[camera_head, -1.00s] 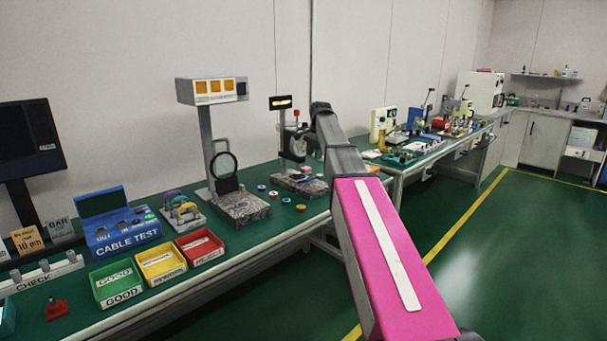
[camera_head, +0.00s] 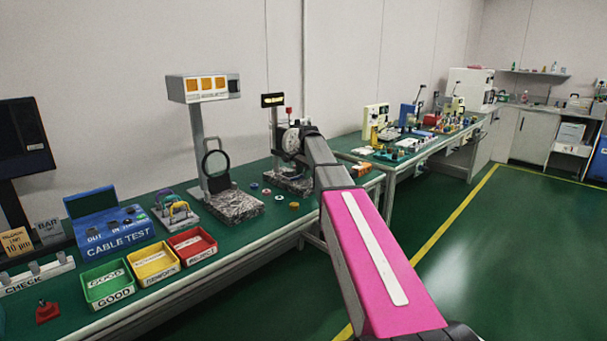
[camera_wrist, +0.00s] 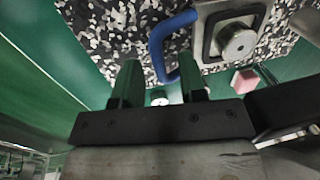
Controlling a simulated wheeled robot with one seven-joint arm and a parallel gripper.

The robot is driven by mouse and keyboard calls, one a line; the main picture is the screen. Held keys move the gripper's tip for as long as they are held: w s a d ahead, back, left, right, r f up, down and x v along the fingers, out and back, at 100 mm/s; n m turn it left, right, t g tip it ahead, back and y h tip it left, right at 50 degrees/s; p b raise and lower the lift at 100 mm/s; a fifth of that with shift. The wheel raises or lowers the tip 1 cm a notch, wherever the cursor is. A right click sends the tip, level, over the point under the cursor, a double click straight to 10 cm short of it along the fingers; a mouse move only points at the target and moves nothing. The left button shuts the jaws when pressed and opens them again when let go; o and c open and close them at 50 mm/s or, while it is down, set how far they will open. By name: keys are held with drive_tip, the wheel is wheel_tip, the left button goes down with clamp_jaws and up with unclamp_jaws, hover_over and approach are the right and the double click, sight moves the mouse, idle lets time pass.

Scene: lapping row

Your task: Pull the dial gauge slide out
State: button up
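In the wrist view my gripper (camera_wrist: 158,72) shows two dark green fingers set apart, with a clear gap between them. A bent blue handle (camera_wrist: 157,42) lies just beyond the fingertips, its lower bend in line with the gap; I cannot tell if it touches a finger. Next to it is a pale metal block with a round metal knob (camera_wrist: 236,41), over a speckled granite base (camera_wrist: 105,28). In the head view the gauge stand with a small lit display (camera_head: 273,100) stands on a granite base (camera_head: 290,182). My arm hides my gripper there; which part is the slide is unclear.
Green (camera_head: 108,285), yellow (camera_head: 154,262) and red (camera_head: 192,246) bins line the bench front. Small coloured rings lie between the stands. The floor at right is clear.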

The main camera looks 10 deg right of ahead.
clamp_jaws()
drive_tip(key=s+d, duration=0.2)
drive_tip(key=s, duration=0.1)
drive_tip(key=s+d, duration=0.2)
drive_tip(key=s, duration=0.1)
drive_tip(key=s+d, duration=0.2)
drive_tip(key=s, duration=0.1)
drive_tip(key=shift+s+d, duration=0.2)
drive_tip(key=shift+d, duration=0.15)
unclamp_jaws()
drive_tip(key=shift+d, duration=0.1)
drive_tip(key=shift+r, duration=0.15)
